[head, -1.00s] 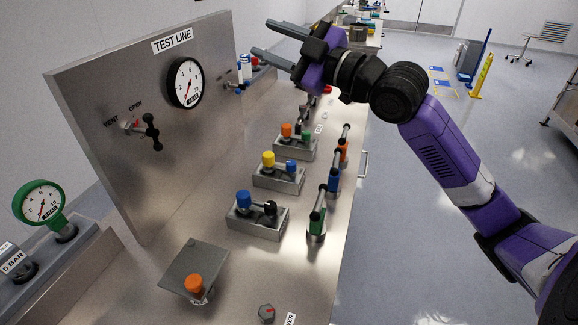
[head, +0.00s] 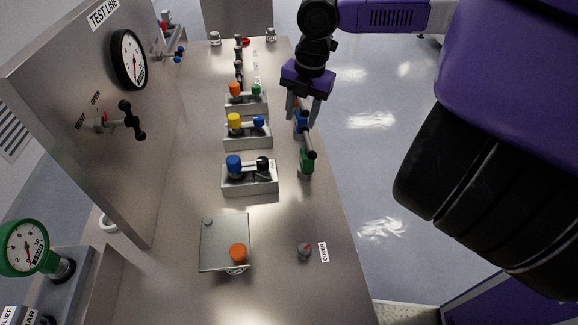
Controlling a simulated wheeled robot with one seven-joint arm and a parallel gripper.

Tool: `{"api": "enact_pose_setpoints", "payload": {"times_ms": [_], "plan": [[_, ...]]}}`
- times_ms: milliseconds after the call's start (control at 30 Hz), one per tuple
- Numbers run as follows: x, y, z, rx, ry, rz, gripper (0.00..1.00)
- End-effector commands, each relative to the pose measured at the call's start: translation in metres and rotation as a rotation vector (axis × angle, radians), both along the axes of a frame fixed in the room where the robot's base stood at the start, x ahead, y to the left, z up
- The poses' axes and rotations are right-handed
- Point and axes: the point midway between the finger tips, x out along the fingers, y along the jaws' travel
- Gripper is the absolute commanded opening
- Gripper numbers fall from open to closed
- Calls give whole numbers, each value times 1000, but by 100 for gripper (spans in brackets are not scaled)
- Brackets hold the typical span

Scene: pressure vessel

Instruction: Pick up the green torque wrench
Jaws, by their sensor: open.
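The green torque wrench (head: 306,160) stands along the right edge of the steel bench, with a green body and a grey and black bar leaning above it. A blue wrench (head: 300,122) stands just beyond it. My gripper (head: 303,112) points down with its two fingers apart and nothing visible between them. In the picture it is just above the green wrench and overlaps the area of the blue one. Its exact height over them is hard to tell.
Several grey blocks with coloured knobs, the nearest a block with blue and black knobs (head: 250,178), stand left of the wrenches. The upright TEST LINE panel (head: 90,130) bounds the left. A plate with an orange knob (head: 222,240) lies in front. Open floor (head: 370,180) is on the right.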

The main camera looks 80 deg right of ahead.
Motion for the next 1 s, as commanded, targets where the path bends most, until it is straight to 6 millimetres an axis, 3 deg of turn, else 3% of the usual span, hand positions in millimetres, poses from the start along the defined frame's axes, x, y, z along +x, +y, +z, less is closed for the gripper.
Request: {"api": "enact_pose_setpoints", "payload": {"times_ms": [200, 400, 1000], "plan": [[-23, 12, -1, 47, 98, 113, 43], [-26, 12, -6, 46, 114, 162, 43], [-27, 17, -74, 45, 111, 161, 43]]}}
